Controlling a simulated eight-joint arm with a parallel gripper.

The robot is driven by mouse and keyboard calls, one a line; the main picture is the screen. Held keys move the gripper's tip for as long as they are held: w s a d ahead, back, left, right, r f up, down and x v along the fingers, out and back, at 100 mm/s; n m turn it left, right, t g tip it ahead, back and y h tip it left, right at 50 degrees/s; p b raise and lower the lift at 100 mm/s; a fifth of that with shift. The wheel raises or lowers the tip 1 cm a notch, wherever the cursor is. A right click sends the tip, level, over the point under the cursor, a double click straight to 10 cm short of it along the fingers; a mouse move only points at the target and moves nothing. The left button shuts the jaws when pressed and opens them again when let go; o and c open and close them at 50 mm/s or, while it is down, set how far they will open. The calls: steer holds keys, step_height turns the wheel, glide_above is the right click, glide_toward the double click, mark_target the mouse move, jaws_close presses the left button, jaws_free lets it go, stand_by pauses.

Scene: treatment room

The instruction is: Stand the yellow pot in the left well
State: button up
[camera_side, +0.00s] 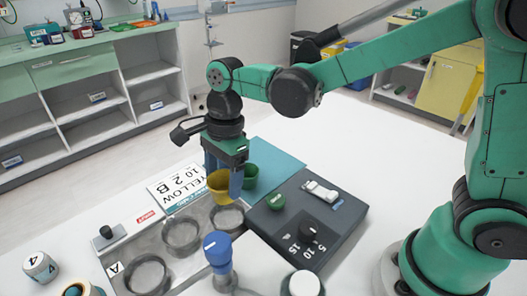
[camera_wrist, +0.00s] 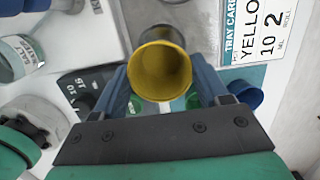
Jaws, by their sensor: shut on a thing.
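The yellow pot (camera_side: 219,186) is held upright between the two blue fingers of my gripper (camera_side: 223,180). In the wrist view the yellow pot (camera_wrist: 160,72) shows its open mouth, and the inside looks empty. The fingers of my gripper (camera_wrist: 165,85) lie on either side of it. In the side view the pot is just behind the rear right well (camera_side: 228,218) of the grey tray; its height above the tray is hard to tell. The middle well (camera_side: 181,236) and the front left well (camera_side: 149,275) look empty. The front left well has an "A" label beside it.
A green pot (camera_side: 249,176) stands close behind the held pot. A dark dial box (camera_side: 305,215) is to the right. A blue-capped bottle (camera_side: 218,255) stands in front of the tray. A card reading "YELLOW" (camera_side: 180,190) lies behind it. The white table is clear at back right.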

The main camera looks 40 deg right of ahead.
mark_target(226, 199)
steer(key=shift+f, duration=2.7)
steer(key=shift+f, duration=0.55)
steer(key=o, duration=1)
steer(key=shift+c, duration=0.2)
steer(key=shift+d+r, duration=0.3)
steer(key=shift+r, duration=1.5)
steer(key=shift+d+r, duration=0.25)
steer(key=shift+r, duration=1.6)
steer(key=shift+d+r, duration=0.3)
steer(key=shift+r, duration=1.5)
